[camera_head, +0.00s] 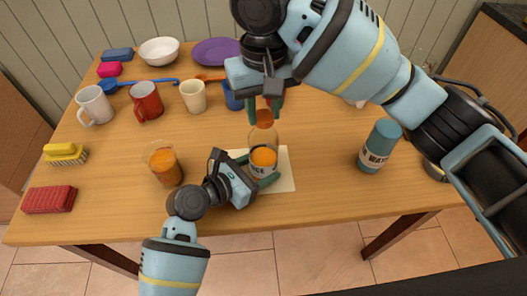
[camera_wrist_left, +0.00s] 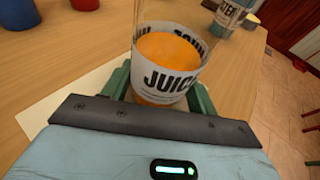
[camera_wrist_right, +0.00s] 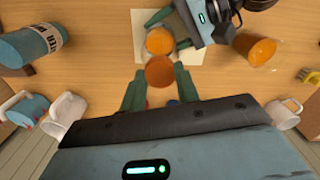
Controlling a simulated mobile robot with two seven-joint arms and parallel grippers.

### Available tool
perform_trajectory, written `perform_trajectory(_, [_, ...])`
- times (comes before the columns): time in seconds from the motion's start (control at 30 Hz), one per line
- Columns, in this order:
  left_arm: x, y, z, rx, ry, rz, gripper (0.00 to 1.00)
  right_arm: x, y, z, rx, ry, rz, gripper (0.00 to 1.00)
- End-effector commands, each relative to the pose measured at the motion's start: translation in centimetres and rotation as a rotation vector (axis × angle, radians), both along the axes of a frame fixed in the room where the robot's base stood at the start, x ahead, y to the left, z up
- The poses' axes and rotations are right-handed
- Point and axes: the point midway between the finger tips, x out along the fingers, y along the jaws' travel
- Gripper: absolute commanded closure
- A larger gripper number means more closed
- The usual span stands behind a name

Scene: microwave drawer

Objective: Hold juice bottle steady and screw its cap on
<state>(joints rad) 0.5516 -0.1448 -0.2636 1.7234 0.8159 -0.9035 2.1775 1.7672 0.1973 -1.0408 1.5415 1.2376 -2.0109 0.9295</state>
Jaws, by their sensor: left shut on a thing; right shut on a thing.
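The juice bottle (camera_head: 262,139) stands upright on a pale square mat (camera_head: 286,180), clear above and orange below, with a white JUICE label. My left gripper (camera_head: 259,171) is shut on its lower part, with green fingers on both sides; the label (camera_wrist_left: 170,82) shows between them in the left wrist view. My right gripper (camera_head: 264,108) points down over the bottle and is shut on the orange cap (camera_head: 264,118). The cap (camera_wrist_right: 160,72) also shows between its fingers in the right wrist view. The cap is at or just above the bottle's mouth; I cannot tell whether they touch.
A glass of orange juice (camera_head: 165,167) stands left of my left gripper. A teal water bottle (camera_head: 379,146) stands to the right. Mugs, a bowl (camera_head: 159,51) and a purple plate (camera_head: 215,52) are behind. A yellow brush (camera_head: 65,153) and red sponge (camera_head: 49,200) lie far left.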

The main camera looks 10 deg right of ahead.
Motion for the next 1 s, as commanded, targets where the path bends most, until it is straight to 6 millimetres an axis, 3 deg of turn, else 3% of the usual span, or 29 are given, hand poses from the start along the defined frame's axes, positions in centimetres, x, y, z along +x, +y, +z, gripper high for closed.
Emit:
perform_trajectory(0.37, [-0.02, 0.01, -0.04, 0.001, 0.0, 0.0, 0.83, 0.06, -0.07, 0.03, -0.001, -0.002, -0.124, 0.96])
perform_trajectory(0.73, [-0.02, 0.01, -0.04, 0.001, 0.001, 0.0, 0.83, 0.08, -0.09, 0.03, -0.001, -0.002, -0.468, 0.96])
perform_trajectory(1.0, [-0.01, 0.02, -0.04, 0.001, 0.001, 0.0, 0.83, 0.09, -0.1, 0.04, -0.001, -0.002, -0.515, 0.96])
